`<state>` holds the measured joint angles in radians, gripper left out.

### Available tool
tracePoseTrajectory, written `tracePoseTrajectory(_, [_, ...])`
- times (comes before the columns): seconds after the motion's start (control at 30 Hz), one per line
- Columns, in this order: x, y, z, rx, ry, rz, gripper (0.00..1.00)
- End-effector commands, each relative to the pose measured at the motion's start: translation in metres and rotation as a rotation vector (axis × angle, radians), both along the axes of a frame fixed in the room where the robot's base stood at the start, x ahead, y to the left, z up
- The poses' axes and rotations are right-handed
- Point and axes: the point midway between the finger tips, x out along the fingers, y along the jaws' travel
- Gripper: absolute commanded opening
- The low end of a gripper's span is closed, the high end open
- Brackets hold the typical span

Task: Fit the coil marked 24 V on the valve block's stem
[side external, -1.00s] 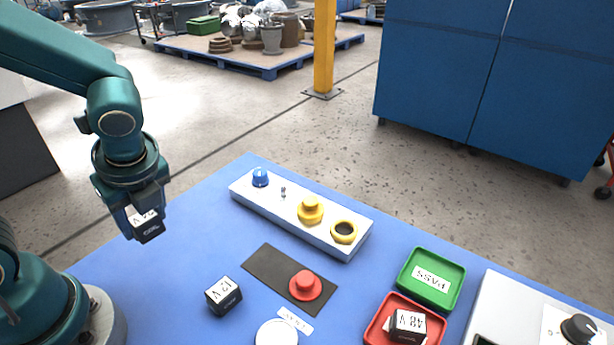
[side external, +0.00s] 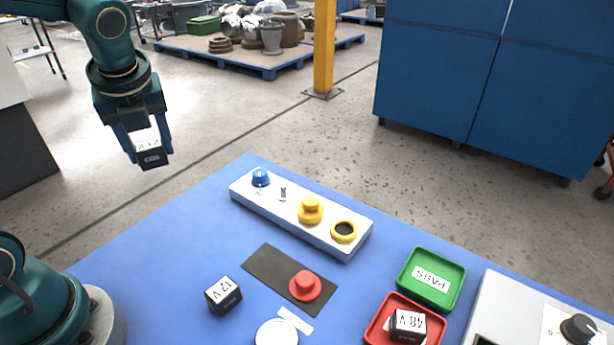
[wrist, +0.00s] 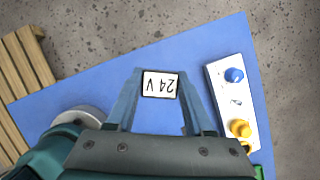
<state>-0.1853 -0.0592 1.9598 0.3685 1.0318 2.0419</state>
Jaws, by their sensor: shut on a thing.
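My gripper (side external: 141,146) is shut on a small black coil (side external: 150,158) with a white label. The valve block is a long pale bar on the blue table. Its thin metal stem (side external: 283,192) stands bare between a blue knob (side external: 260,177) and a yellow knob (side external: 311,210). The stem also shows in the wrist view (wrist: 237,101), right of the coil.
A black 12 V coil (side external: 223,296) stands on the table (side external: 180,262). A 48 V coil (side external: 407,327) lies in a red tray (side external: 374,327), near a green PASS tray (side external: 458,272). A red button (side external: 305,286) sits on a dark mat (side external: 262,264). Table left of the block is clear.

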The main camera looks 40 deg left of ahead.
Motion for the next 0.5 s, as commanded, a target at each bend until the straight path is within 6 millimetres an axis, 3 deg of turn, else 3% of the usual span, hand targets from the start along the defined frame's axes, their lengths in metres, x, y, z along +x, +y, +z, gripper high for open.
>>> tracePoseTrajectory(0.03, [0.019,-0.005,0.003,0.000,0.002,-0.063,0.00])
tracePoseTrajectory(0.3, [0.104,-0.047,0.006,-0.001,0.005,-0.383,0.00])
tracePoseTrajectory(0.5, [0.149,-0.090,-0.009,0.000,0.006,-0.568,0.00])
